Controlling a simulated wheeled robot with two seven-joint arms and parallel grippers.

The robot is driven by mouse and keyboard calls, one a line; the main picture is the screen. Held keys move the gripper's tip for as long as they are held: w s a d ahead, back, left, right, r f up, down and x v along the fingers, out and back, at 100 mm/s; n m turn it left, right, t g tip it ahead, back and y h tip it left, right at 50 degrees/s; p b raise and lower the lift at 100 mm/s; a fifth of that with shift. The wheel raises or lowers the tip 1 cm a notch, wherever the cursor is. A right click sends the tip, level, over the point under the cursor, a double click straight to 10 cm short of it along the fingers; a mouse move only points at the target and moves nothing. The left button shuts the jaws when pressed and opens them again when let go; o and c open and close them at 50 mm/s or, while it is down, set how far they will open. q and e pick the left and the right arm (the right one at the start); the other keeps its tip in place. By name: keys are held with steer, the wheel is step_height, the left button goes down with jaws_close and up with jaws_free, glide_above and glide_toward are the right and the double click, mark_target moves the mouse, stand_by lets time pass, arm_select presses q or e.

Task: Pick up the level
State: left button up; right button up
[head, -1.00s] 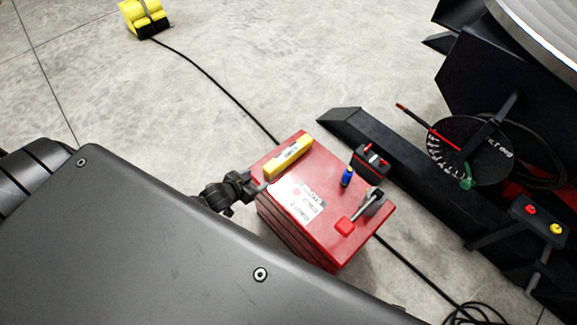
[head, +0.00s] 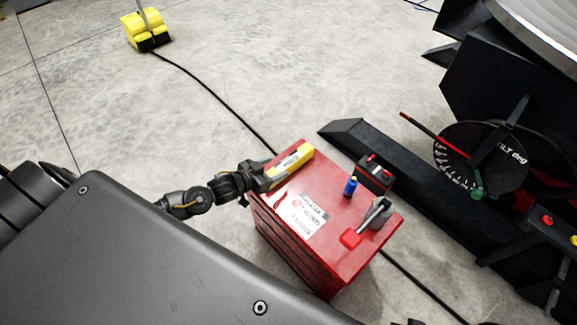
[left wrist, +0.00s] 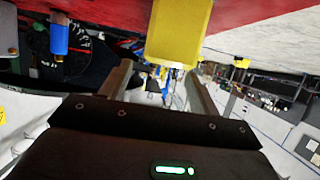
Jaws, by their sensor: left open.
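The level (head: 292,164) is a yellow bar with a pale label, lying along the back left edge of the red cabinet's top. In the left wrist view the yellow level (left wrist: 180,30) shows end-on, upper middle. My left gripper (head: 266,179) is open at the level's near left end. In the left wrist view its two fingers (left wrist: 160,78) stand to either side of that end, with no clear grip on it. The far part of the level is hidden in that view. My right gripper is not in view.
The red cabinet top (head: 330,262) also holds a blue bottle (head: 350,187), a black box with red knobs (head: 374,172) and a grey tool with a red end (head: 375,216). The dark positioner (head: 480,160) stands to the right. A cable (head: 215,98) crosses the floor.

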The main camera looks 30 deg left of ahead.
mark_target(285, 164)
arm_select(q)
steer(key=shift+w+d+f, duration=0.1)
steer(key=shift+w, duration=0.15)
steer(key=shift+b+x, duration=0.45)
steer(key=shift+x, duration=1.9)
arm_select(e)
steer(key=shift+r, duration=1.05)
arm_select(q)
jaws_close()
